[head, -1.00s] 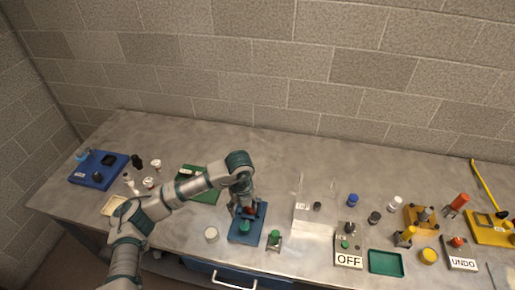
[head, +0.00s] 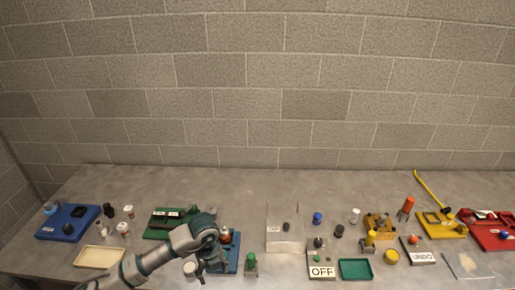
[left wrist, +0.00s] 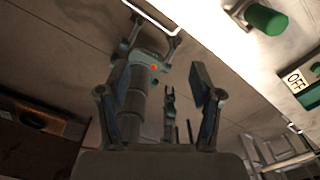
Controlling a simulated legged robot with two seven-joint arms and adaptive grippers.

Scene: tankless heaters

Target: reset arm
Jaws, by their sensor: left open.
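My left arm comes in from the lower left in the head view and bends over the area beside the blue board (head: 231,262). The arm hides most of its own gripper there. In the left wrist view my left gripper (left wrist: 160,92) has its two fingers spread wide with nothing held between them. Parts of my own body show behind the fingers. A green knob (left wrist: 268,18) is above right of the fingers, apart from them. My right gripper is not clearly seen in either view.
Left on the bench are a blue board (head: 68,222), a cream tray (head: 99,257) and a green board (head: 160,224). Right are an OFF panel (head: 321,271), green tray (head: 356,269), UNDO panel (head: 421,257), yellow board (head: 440,224) and red board (head: 490,236). The back strip is clear.

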